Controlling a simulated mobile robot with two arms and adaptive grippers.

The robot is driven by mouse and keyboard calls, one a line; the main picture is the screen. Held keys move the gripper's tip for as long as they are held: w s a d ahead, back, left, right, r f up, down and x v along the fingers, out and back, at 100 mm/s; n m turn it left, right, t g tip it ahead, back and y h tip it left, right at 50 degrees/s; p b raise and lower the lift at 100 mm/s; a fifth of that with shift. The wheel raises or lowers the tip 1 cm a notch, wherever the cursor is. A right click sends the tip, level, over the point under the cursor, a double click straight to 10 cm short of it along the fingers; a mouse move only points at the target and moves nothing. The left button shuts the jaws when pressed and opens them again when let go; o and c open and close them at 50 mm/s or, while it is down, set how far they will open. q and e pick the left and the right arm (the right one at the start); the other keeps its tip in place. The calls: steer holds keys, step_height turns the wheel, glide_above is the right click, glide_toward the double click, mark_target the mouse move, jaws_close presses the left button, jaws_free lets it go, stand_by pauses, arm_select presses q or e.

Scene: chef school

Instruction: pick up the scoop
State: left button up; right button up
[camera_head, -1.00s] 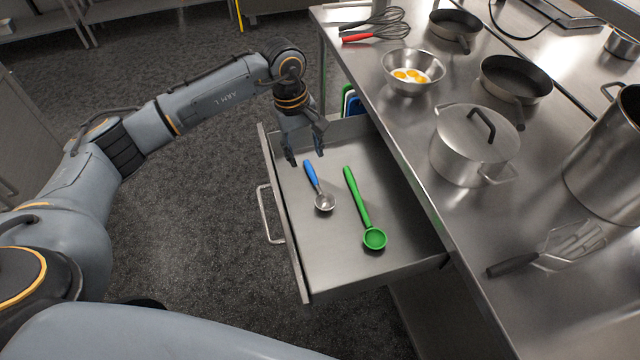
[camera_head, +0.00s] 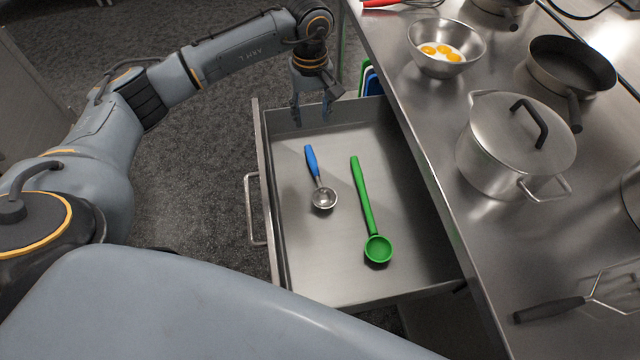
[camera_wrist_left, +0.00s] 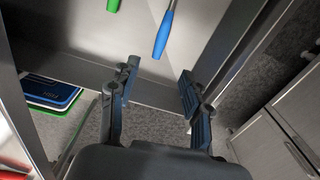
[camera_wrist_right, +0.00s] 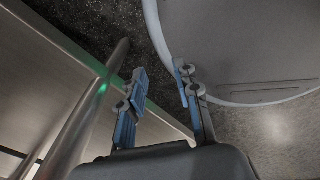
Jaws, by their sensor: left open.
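A scoop with a blue handle and a metal bowl (camera_head: 322,197) lies in the open drawer (camera_head: 310,270). A longer green scoop (camera_head: 366,208) lies to its right. My left gripper (camera_head: 313,108) is open and empty above the drawer's far end, beyond the blue handle's tip. In the left wrist view, the gripper (camera_wrist_left: 158,78) has its fingers apart, with the blue handle (camera_wrist_left: 163,32) ahead of them and the green handle's end (camera_wrist_left: 113,5) at the top edge. My right gripper (camera_wrist_right: 160,72) shows only in its wrist view, open and empty.
The steel counter (camera_head: 440,160) borders the drawer on the right. Coloured boards (camera_wrist_left: 50,95) stand beyond the drawer. Floor lies left of it.

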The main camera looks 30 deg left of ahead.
arm_select(q)
step_height(320, 180, down, 4)
steer(key=b, duration=0.5)
glide_above(312, 159)
steer(key=f, duration=0.5)
steer(key=shift+w+f, duration=0.35)
steer(key=shift+s+f, duration=0.1)
steer(key=shift+f, duration=0.3)
steer(key=f, duration=0.1)
steer(key=f+b, duration=0.1)
steer(key=f, duration=0.1)
steer(key=f+b, duration=0.1)
steer(key=shift+s+d+f, duration=0.1)
steer(key=shift+s+f, duration=0.15)
steer(key=shift+s, duration=0.05)
arm_select(e)
step_height(312, 159, down, 8)
steer(key=w, duration=0.1)
steer(key=shift+w+a+r, duration=0.2)
steer(key=shift+w, duration=0.2)
arm_select(q)
steer(key=shift+c, duration=0.4)
jaws_close()
arm_select(e)
steer(key=shift+d, duration=0.1)
